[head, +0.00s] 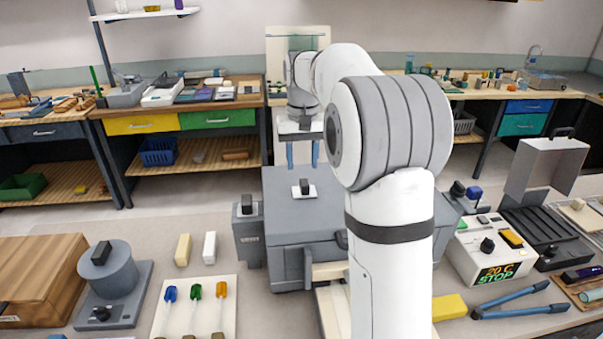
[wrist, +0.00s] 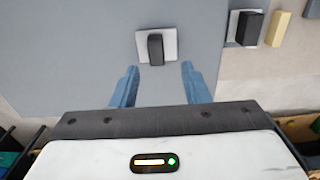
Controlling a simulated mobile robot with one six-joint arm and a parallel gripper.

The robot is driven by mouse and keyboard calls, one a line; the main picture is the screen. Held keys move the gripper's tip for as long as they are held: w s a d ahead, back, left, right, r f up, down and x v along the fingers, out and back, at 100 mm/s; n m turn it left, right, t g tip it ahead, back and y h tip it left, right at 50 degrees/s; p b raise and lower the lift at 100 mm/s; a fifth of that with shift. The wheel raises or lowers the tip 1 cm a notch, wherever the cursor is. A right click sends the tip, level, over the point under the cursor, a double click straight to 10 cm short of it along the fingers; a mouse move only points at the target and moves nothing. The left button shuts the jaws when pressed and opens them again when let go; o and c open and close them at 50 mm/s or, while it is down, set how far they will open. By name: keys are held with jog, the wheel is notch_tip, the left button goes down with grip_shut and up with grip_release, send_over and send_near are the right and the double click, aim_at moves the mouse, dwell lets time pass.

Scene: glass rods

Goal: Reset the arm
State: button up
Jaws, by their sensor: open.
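My gripper (head: 303,165) hangs pointing down at the end of my white arm, beyond and above the grey box (head: 320,228) on the near bench. Its two blue fingers are apart with nothing between them. In the wrist view my gripper (wrist: 160,68) also shows open and empty. A black knob on a white plate (wrist: 155,46) appears just beyond the fingertips, on the grey box top, apart from the fingers. My arm covers the right part of the grey box in the head view.
A white board (head: 225,290) with blue, green and orange-handled tools and a grey round device (head: 112,275) stand left. Cluttered benches (head: 205,150) line the back, with open floor between.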

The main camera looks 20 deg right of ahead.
jog(key=shift+r, duration=0.9)
jog(key=shift+s+a+r, duration=0.1)
jog(key=shift+s, duration=0.15)
jog(key=s+a+f+t, duration=0.1)
jog(key=s+f, duration=0.2)
jog(key=s, duration=0.6)
jog(key=s+a+f+n+t, duration=0.1)
jog(key=s+a+f, duration=0.1)
jog(key=s, duration=0.7)
jog(key=s+a+f+t, duration=0.1)
jog(key=s+f, duration=0.3)
jog(key=s, duration=0.6)
jog(key=shift+a+n, duration=0.4)
jog(key=shift+a, duration=0.1)
jog(key=shift+s+f, duration=0.15)
jog(key=shift+s, duration=0.05)
jog(key=shift+c, duration=0.6)
